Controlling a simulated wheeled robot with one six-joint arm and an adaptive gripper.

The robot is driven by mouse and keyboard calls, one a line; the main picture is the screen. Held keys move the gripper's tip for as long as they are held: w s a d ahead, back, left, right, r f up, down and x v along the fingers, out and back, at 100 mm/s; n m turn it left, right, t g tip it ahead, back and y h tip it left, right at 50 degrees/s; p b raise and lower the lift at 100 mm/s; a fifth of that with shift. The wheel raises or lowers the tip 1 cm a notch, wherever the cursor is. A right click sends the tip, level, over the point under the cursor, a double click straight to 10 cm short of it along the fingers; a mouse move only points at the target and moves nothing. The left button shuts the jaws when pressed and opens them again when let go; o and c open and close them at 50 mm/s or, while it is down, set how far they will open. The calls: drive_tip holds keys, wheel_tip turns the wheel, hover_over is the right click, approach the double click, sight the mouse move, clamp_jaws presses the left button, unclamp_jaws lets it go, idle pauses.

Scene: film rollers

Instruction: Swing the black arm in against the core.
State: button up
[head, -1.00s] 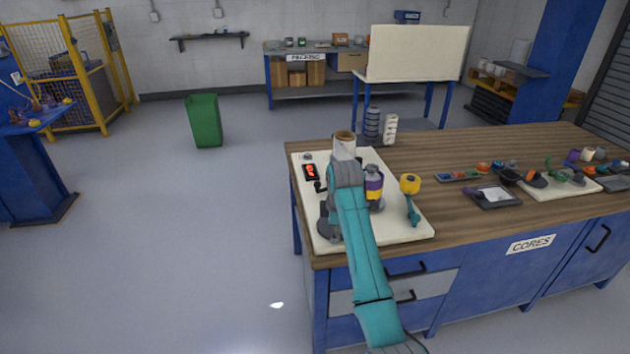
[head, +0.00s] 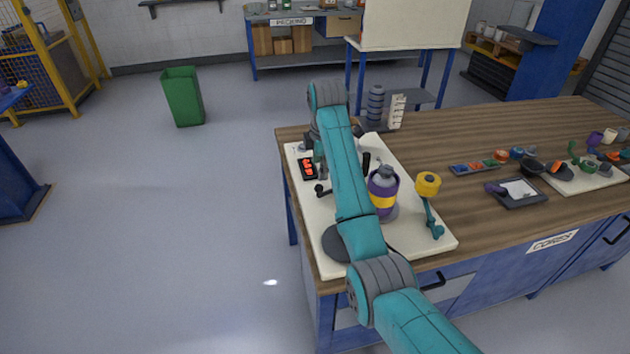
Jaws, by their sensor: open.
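The core (head: 383,192), a purple cylinder with a yellow band and grey top, stands upright on a cream board. A black lever with a round knob (head: 320,189) lies left of it; its other end runs behind my arm. A short black upright post (head: 366,162) stands just behind the core, apart from it in the picture. I cannot tell whether lever and post are both parts of the black arm. My gripper (head: 319,158) hangs below my wrist at the board's back left, near the lever. It is open, its fingers mostly hidden.
The cream board (head: 420,240) lies on the wooden bench. A red-lit display (head: 307,168) is at its left, and a dark disc (head: 336,243) at its front. A yellow roller on a teal stand (head: 428,186) is right of the core. Trays and small parts lie farther right.

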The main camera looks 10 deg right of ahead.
sight(318, 186)
drive_tip(key=f, duration=0.3)
drive_tip(key=w+f, duration=0.1)
drive_tip(key=f, duration=0.3)
drive_tip(key=w+f, duration=0.1)
drive_tip(key=f, duration=0.2)
drive_tip(key=shift+f, duration=0.2)
clamp_jaws()
